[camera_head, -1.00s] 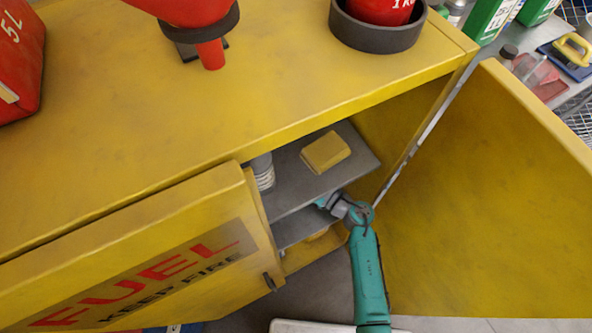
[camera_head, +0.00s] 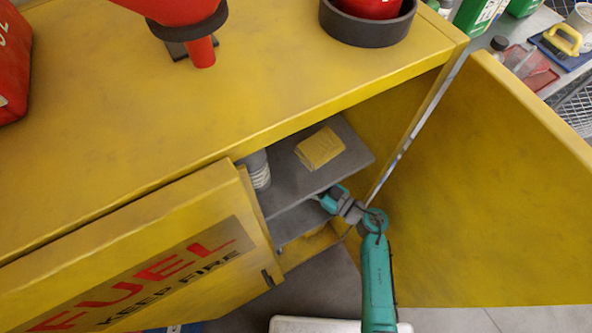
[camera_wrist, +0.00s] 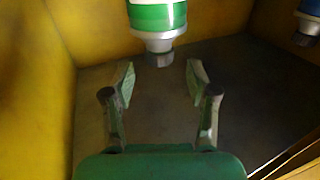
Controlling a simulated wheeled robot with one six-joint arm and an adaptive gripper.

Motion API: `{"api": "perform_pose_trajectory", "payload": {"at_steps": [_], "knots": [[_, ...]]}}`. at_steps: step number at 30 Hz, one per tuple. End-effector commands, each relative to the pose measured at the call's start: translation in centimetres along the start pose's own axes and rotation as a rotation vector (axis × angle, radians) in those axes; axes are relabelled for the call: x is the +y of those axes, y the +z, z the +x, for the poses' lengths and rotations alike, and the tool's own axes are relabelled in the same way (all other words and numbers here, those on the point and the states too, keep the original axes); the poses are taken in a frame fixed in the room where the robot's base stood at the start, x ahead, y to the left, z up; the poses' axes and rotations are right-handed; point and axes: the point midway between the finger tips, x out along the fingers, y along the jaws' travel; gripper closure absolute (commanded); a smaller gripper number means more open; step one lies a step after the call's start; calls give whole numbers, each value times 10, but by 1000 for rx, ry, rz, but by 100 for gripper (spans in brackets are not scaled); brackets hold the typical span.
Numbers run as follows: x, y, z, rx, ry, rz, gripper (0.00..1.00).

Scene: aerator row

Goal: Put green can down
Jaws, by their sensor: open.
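In the wrist view, a green and white can (camera_wrist: 157,17) is at the top edge, with a grey neck and cap pointing toward the picture's middle. Its far part is cut off by the frame. My gripper (camera_wrist: 160,79) is open, its two fingers apart with nothing between their tips. The can lies just beyond the fingertips and looks clear of them. In the head view my arm reaches into the open yellow cabinet (camera_head: 390,90). My fingers and the green can are hidden there by the grey shelf (camera_head: 355,155).
A yellow block (camera_head: 319,148) lies on the upper shelf, with a ribbed grey-white thing (camera_head: 259,170) to its left. Open cabinet doors stand left (camera_head: 150,270) and right (camera_head: 480,190) of my arm. A blue thing (camera_wrist: 308,22) is at the wrist view's upper right.

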Motion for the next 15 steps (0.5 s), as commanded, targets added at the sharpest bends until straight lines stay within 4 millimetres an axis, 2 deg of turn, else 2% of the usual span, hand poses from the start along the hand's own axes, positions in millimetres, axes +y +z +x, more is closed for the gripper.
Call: {"api": "perform_pose_trajectory", "payload": {"at_steps": [6, 15], "knots": [[1, 0, -18, -1, 2, 0, 42], [-2, 0, -20, 3, 4, -1, 42]]}}
